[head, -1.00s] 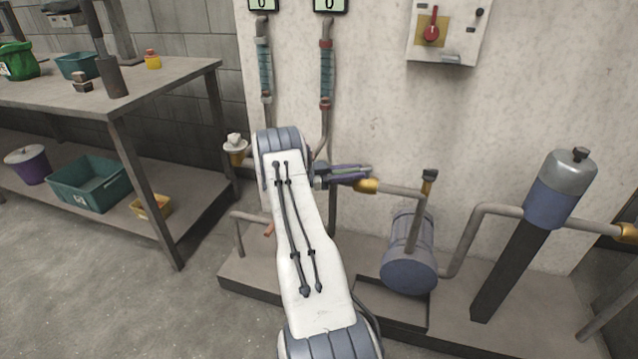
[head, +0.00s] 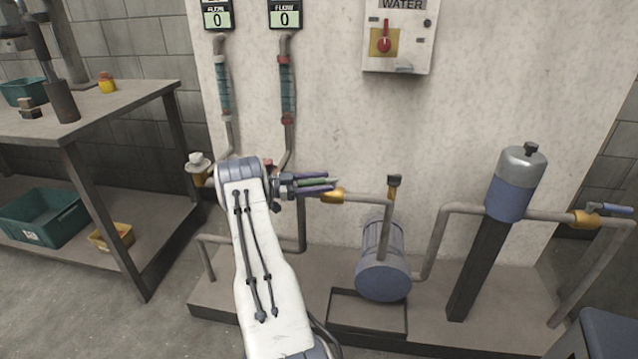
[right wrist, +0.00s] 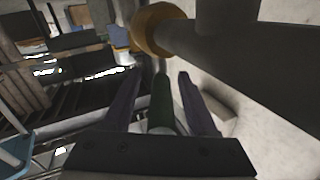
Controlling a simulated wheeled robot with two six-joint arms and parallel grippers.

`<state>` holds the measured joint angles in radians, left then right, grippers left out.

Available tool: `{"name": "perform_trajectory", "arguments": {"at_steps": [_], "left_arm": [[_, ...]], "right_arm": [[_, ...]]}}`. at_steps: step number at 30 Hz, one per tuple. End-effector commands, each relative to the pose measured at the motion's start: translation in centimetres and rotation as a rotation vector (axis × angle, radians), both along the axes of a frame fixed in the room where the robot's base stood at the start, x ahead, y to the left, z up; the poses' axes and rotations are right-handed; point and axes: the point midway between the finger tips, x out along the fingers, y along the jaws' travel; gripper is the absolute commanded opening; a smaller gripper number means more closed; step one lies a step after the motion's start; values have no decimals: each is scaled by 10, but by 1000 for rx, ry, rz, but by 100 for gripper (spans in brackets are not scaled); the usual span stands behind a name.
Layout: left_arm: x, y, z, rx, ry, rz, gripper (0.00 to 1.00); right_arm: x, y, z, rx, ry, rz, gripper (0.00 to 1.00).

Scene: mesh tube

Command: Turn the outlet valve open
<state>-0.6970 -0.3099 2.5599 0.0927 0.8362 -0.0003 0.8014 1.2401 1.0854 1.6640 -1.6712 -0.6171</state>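A brass valve body (head: 333,196) sits on the pipe left of the pump, with a green lever handle; no label marks it as the outlet valve. My right gripper (head: 331,184) is beside this valve. In the right wrist view the green handle (right wrist: 162,106) lies between the two purple fingers of my right gripper (right wrist: 160,76), with a gap on each side. The brass body (right wrist: 152,30) is just beyond the fingertips. Another brass valve (head: 586,219) with a blue lever (head: 610,208) is at the far right. My left gripper is not in view.
The pump (head: 383,270) and a blue-grey cylinder (head: 515,180) stand on a low plinth (head: 425,335). A white-knobbed valve (head: 198,163) is left of my arm. Two flow displays (head: 284,14) read 0. A water switch box (head: 398,38) hangs above. A workbench (head: 130,90) stands left.

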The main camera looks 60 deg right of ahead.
Motion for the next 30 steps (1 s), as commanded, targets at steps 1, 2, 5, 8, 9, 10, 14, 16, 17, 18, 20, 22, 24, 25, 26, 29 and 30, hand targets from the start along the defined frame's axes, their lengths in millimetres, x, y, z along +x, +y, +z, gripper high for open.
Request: {"name": "perform_trajectory", "arguments": {"at_steps": [1,2,5,8,9,10,14,16,17,18,20,22,24,25,26,29,30], "left_arm": [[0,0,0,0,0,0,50],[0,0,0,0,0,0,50],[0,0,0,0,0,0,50],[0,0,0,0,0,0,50],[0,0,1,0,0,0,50],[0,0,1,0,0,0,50],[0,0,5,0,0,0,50],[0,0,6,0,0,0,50],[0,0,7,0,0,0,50],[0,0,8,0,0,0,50],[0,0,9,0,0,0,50],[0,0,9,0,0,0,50],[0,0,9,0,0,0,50],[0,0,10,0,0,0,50],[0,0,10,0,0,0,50],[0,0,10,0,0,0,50],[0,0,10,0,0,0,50]], "right_arm": [[2,1,0,0,0,3,57],[2,1,0,0,0,3,57],[2,1,0,0,-2,4,57],[4,2,1,0,-1,5,57],[6,3,1,-1,-2,6,57],[8,5,1,-1,-2,6,57],[24,17,1,-1,-1,8,57],[37,25,1,-1,-2,9,57],[41,29,1,0,-2,8,57],[48,34,1,0,-2,8,57],[57,41,1,-2,-2,8,57],[67,48,0,0,-2,6,57],[75,54,0,-1,-2,6,57],[77,56,0,-2,-1,5,57],[80,58,0,-2,-1,5,57],[84,62,0,0,0,4,57],[85,63,0,1,0,3,57]]}}
